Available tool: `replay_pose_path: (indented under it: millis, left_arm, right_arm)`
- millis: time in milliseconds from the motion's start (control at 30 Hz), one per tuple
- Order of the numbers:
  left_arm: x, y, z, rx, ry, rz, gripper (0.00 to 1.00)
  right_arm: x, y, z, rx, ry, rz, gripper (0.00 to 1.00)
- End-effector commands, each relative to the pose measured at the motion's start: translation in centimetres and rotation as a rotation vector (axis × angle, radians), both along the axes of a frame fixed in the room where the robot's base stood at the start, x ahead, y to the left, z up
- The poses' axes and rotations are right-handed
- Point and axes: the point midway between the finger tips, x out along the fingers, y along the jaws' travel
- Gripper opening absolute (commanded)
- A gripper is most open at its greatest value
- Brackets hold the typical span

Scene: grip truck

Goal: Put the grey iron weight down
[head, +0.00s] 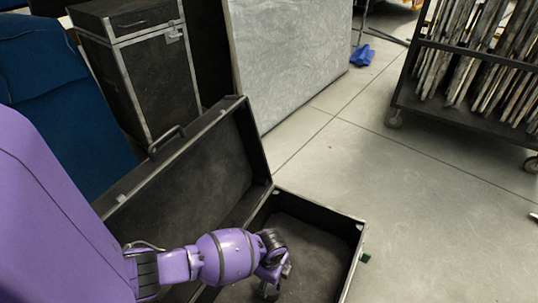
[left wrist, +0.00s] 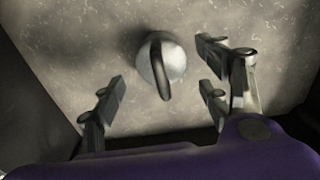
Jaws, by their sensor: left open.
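The grey iron weight (left wrist: 172,62) is a rounded, light grey piece with a dark curved handle, near the middle of the left wrist view. It rests on a mottled grey surface that looks like the floor of the open black case (head: 356,262). My left gripper (head: 272,287) reaches down into the case in the head view. Its fingers are open in the left wrist view (left wrist: 161,80), one on each side of the weight, with a gap on both sides. In the head view I cannot make out the weight; my arm and gripper cover that spot. My right gripper does not show.
The case lid (head: 190,180) stands open on the left. Behind it are a tall black flight case (head: 150,85) and a blue padded item (head: 55,90). A grey panel (head: 290,55) leans behind. A wheeled rack (head: 450,110) stands at upper right.

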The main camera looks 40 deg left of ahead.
Motion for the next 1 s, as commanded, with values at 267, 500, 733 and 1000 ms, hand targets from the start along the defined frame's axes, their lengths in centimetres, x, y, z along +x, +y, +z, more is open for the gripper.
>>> replay_pose_path:
  millis: [267,500,733,1000]
  left_arm:
    - [0.1,0.0,5.7,0.0,-0.003,0.0,0.69]
    - [-0.1,0.0,6.8,0.0,0.001,-0.001,0.69]
    - [-0.1,0.0,6.7,0.0,0.001,0.0,0.69]
    - [-4.0,-1.3,9.7,-0.03,-0.023,0.063,0.69]
  right_arm:
    - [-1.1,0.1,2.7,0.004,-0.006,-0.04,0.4]
    - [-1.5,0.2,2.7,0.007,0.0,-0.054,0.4]
    - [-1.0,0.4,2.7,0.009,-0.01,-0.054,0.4]
    - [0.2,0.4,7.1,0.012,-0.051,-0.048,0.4]
